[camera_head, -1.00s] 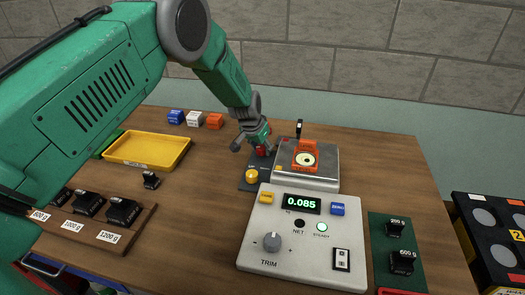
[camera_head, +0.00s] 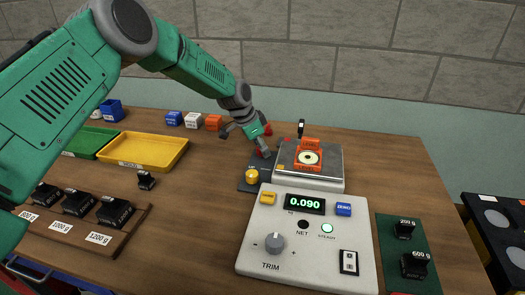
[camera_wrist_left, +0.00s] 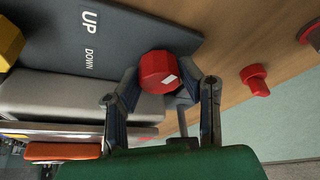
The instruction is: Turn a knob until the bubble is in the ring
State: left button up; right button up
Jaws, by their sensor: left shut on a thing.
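My left gripper (camera_head: 258,142) reaches down beside the scale (camera_head: 325,182), left of its pan. In the left wrist view my left gripper (camera_wrist_left: 170,88) has its fingers on either side of a red faceted knob (camera_wrist_left: 157,72) with a white mark, and is shut on it. In the head view this knob is mostly hidden by the fingers. A round pale vial with a dark ring (camera_head: 309,158) sits in an orange block (camera_head: 310,144) on the scale; the bubble is too small to place. My right gripper is not in view.
A dark UP/DOWN plate (camera_wrist_left: 110,35) with a yellow knob (camera_head: 252,176) lies by the scale. A grey console (camera_head: 325,233) reads 0.090. Another red knob (camera_wrist_left: 255,78) stands nearby. A yellow tray (camera_head: 145,150) and black weights (camera_head: 80,203) are at left.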

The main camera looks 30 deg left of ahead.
pick_arm(q)
jog(key=shift+a, duration=0.1)
dwell(0.3)
jog(key=o, duration=1.1)
jog(key=shift+w, duration=0.1)
jog(key=shift+a+r, duration=0.15)
jog(key=shift+r, duration=0.25)
jog(key=v, duration=1.1)
